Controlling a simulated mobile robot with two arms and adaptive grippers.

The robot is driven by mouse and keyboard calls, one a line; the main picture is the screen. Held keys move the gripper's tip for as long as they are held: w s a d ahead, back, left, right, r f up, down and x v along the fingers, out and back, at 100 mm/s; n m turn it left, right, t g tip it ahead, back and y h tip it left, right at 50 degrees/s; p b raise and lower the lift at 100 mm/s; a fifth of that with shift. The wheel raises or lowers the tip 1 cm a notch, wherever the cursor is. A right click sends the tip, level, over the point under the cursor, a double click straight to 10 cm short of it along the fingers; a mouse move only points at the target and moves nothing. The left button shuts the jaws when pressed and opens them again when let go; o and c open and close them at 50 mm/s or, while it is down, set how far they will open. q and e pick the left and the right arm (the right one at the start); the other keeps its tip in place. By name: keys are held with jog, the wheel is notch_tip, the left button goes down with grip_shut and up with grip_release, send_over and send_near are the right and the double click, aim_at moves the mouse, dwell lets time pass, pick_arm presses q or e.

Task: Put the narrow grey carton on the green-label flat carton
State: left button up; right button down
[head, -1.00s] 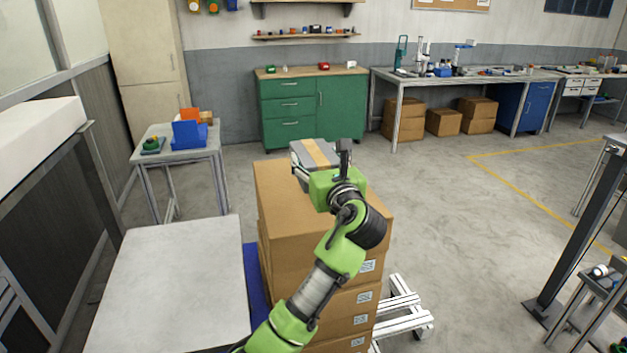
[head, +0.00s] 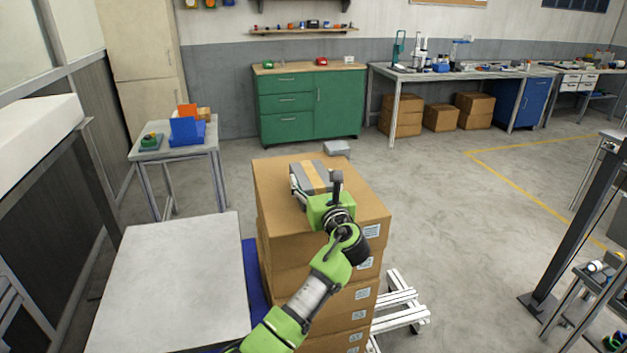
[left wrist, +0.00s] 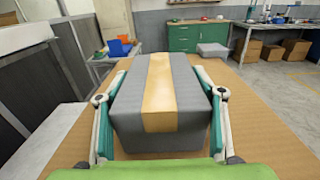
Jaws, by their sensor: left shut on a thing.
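The narrow grey carton (head: 300,170) has a tan tape strip along its top. It is at the top of the brown carton stack (head: 275,190), between the fingers of my left gripper (head: 316,183). In the left wrist view, both fingers lie along the sides of the grey carton (left wrist: 190,122), shut on it. The brown top is directly around it; I cannot tell whether the carton touches it. The cartons of the stack show white labels on the side; I see no green label. My right gripper is not in view.
Another grey box (head: 337,148) shows low behind the stack. A pale table (head: 170,280) stands left of the stack, and a small table (head: 165,158) with blue and orange bins farther back. A green cabinet (head: 310,105) is at the wall.

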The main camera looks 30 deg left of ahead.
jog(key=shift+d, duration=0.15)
pick_arm(q)
jog(key=o, duration=1.4)
jog(key=shift+d+f, duration=0.1)
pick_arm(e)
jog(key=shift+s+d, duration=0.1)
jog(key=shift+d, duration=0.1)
pick_arm(q)
jog(key=b+v, duration=0.2)
jog(key=v, duration=0.9)
jog(key=shift+s, duration=0.15)
jog(key=shift+s+d+r+b, duration=0.25)
jog(key=shift+s+d+b, duration=0.05)
jog(key=shift+d, duration=0.05)
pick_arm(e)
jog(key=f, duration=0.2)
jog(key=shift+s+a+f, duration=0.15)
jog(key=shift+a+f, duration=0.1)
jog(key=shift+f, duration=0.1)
